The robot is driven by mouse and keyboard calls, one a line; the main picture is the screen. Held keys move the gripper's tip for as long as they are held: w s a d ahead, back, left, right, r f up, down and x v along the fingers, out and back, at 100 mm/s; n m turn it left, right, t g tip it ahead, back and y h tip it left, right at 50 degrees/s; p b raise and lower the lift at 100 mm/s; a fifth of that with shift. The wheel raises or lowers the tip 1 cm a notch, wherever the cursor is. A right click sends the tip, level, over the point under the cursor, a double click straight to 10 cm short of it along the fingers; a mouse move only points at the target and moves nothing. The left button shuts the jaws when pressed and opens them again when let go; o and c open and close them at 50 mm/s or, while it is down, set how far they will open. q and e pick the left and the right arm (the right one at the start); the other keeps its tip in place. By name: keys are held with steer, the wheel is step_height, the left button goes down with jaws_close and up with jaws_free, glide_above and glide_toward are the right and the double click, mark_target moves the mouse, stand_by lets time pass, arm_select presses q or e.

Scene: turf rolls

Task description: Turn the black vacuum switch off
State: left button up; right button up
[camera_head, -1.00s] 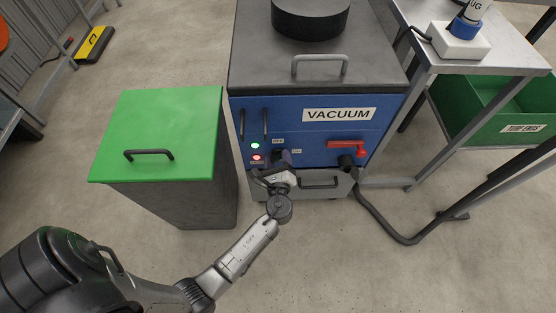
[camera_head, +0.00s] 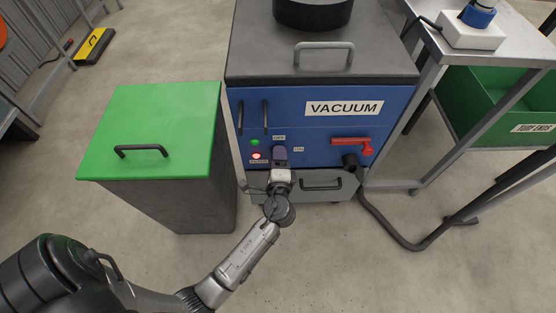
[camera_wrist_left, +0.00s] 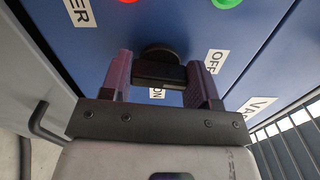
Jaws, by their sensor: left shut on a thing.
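The blue vacuum cabinet (camera_head: 360,133) with its VACUUM label stands at the centre. The black switch (camera_wrist_left: 160,70) on its front panel lies between the fingers of my left gripper (camera_wrist_left: 160,80), which is shut on it. The OFF label (camera_wrist_left: 216,61) and the partly covered ON label (camera_wrist_left: 157,93) are beside the switch. In the head view my left gripper (camera_head: 280,158) covers most of the switch, below the OFF label (camera_head: 279,138). The red lamp (camera_head: 256,155) glows brightly and the green lamp (camera_head: 255,142) looks dim. My right gripper is not in view.
A green-lidded bin (camera_head: 155,125) stands close on the left. A red handle (camera_head: 351,143) and a black hose (camera_head: 365,198) are right of the switch. A metal table (camera_head: 427,85) and a green crate (camera_head: 500,125) stand at the right. The floor in front is open.

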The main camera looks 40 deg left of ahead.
arm_select(q)
steer(key=shift+f+n+b, duration=0.1)
steer(key=shift+n+b, duration=0.2)
steer(key=shift+n, duration=0.3)
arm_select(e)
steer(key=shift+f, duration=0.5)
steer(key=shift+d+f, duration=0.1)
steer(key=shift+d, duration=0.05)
arm_select(q)
steer(key=o, duration=0.9)
steer(key=shift+s, duration=0.1)
